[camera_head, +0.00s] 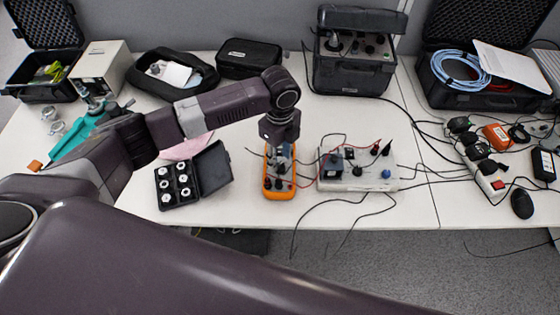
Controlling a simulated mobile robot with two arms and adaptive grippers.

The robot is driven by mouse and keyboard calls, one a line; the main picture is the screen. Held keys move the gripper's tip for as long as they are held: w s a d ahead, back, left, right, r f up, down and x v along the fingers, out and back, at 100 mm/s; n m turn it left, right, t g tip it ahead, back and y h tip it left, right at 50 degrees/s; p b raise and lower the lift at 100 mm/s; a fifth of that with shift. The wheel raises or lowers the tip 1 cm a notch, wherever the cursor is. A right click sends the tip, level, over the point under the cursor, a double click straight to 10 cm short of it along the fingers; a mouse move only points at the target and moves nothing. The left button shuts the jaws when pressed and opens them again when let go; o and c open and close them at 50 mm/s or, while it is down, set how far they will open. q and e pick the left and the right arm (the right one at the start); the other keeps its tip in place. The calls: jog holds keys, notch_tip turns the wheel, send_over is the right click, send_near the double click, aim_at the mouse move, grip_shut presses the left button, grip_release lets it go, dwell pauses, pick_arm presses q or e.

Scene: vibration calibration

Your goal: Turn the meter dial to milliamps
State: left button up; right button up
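An orange multimeter (280,192) lies on the white table near its front edge, in the middle of the view. My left arm reaches in from the left, and my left gripper (279,153) points down over the upper part of the meter. The gripper covers the meter's dial and display, so I cannot read the setting. Whether the fingers touch the dial, and whether they are open or shut, is too small to tell. Dark plugs (273,184) show at the meter's lower end. My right gripper is not in view.
A light grey box with terminals (330,184) stands just right of the meter, with black and red leads around it. An open black case of white-topped pieces (164,199) is to the left. A power strip (488,183) and black mouse (522,203) lie at right.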

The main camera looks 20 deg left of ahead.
aim_at(280, 165)
pick_arm(q)
notch_tip(280, 165, up, 9)
jog(key=shift+f, duration=0.15)
jog(key=shift+o, duration=0.4)
